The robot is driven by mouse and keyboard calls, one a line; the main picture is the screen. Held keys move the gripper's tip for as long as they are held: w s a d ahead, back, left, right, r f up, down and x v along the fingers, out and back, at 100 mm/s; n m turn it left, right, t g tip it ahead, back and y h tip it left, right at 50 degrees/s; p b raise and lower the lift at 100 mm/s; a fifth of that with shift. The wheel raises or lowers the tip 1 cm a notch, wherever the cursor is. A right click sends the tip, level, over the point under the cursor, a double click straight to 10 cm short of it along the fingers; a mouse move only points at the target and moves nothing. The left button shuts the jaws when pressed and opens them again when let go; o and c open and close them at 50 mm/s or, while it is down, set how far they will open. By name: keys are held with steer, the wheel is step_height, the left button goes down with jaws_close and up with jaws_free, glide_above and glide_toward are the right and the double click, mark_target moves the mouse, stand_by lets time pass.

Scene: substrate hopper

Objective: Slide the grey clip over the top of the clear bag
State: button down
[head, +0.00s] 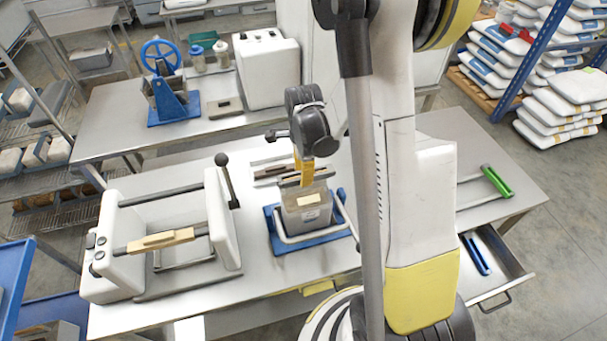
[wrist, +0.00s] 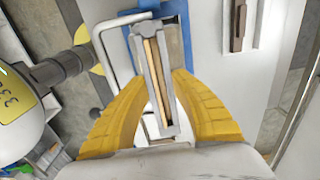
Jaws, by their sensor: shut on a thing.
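My gripper (head: 306,178) points down over the blue stand (head: 276,243) in the middle of the table. In the wrist view its yellow fingers (wrist: 160,105) are closed on both sides of the grey clip (wrist: 138,52), a long narrow frame with tan strips along its middle. In the head view the clip shows as a thin bar at the fingertips, at the top of the clear bag (head: 306,213). The bag looks grey and boxy, bears a pale label and stands upright in the stand. I cannot tell whether the clip is around the bag's top or just above it.
A white sealing machine (head: 222,222) with a black lever stands left of the stand. A white bent bar (head: 290,240) runs round the stand's front. A green-handled tool (head: 495,181) lies on the right, above an open drawer (head: 495,268). The table between stand and drawer is partly hidden by my arm.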

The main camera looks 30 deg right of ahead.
stand_by(0.8)
steer(key=c, duration=0.5)
jaws_free()
steer(key=shift+r+p, duration=1.9)
steer(key=shift+r, duration=1.65)
